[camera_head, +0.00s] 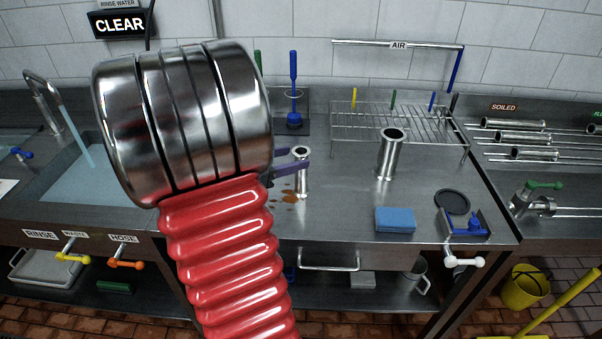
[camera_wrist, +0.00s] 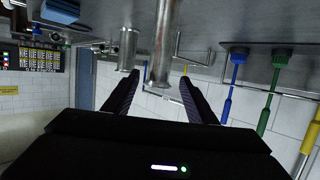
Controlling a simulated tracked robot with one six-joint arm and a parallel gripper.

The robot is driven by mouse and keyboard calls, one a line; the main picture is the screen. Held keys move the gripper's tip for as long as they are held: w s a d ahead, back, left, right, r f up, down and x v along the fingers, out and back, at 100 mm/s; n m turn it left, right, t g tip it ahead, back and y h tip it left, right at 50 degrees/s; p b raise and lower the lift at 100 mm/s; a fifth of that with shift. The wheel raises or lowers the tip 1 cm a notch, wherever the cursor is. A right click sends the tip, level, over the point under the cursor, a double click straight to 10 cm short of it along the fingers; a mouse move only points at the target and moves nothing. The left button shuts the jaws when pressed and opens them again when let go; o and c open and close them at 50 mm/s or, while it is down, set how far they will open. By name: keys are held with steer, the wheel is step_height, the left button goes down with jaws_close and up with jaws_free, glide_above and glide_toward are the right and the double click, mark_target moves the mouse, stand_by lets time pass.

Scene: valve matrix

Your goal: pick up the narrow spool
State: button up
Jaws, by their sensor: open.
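The narrow spool (camera_head: 302,181) is a slim shiny metal tube with a flanged top, standing upright on the steel counter. My gripper (camera_head: 304,160) has dark purple fingers, open, at the upper part of this spool. In the wrist view, which looks upside down, the spool (camera_wrist: 160,45) shows between the open fingers (camera_wrist: 158,92); whether they touch it I cannot tell. A wider metal spool (camera_head: 389,158) stands upright to the right, and also shows in the wrist view (camera_wrist: 128,48). My red and metal arm hides part of the counter at left.
A wire rack (camera_head: 400,125) stands behind the spools. Brown stains (camera_head: 287,197) mark the counter near the narrow spool. A blue brush (camera_head: 294,120) stands behind.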

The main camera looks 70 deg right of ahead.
mark_target(296, 158)
steer(key=shift+x, duration=2.15)
steer(key=shift+s+a+f, duration=0.1)
steer(key=shift+c, duration=0.7)
jaws_close()
